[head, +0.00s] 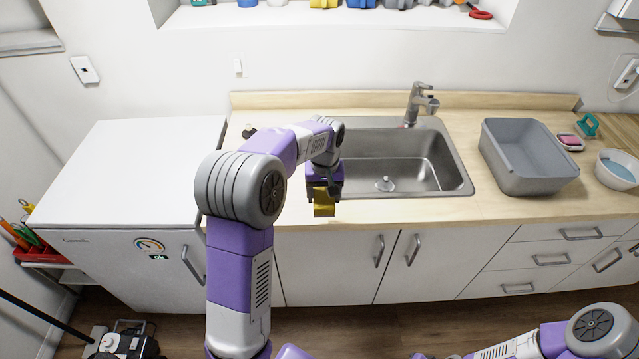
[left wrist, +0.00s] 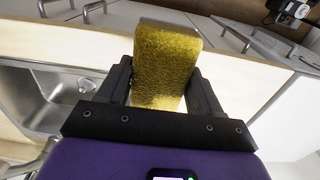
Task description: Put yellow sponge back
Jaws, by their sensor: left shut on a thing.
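The yellow sponge (head: 323,205) is held in my left gripper (head: 323,190), near the counter's front edge and the left side of the sink. In the left wrist view, the sponge (left wrist: 166,62) is a rough yellow block between the two black fingers of the left gripper (left wrist: 163,85), which are shut on it. The sponge's far end sticks out beyond the fingertips. My right arm shows at the lower right of the head view, but I cannot make out its jaws.
The steel sink (head: 400,160) with its faucet (head: 418,103) is right of the left gripper. A grey tub (head: 525,157), a pink sponge on a dish (head: 570,142) and a white bowl (head: 618,170) stand farther right. A window ledge (head: 330,18) holds several items. A white appliance (head: 130,165) stands left.

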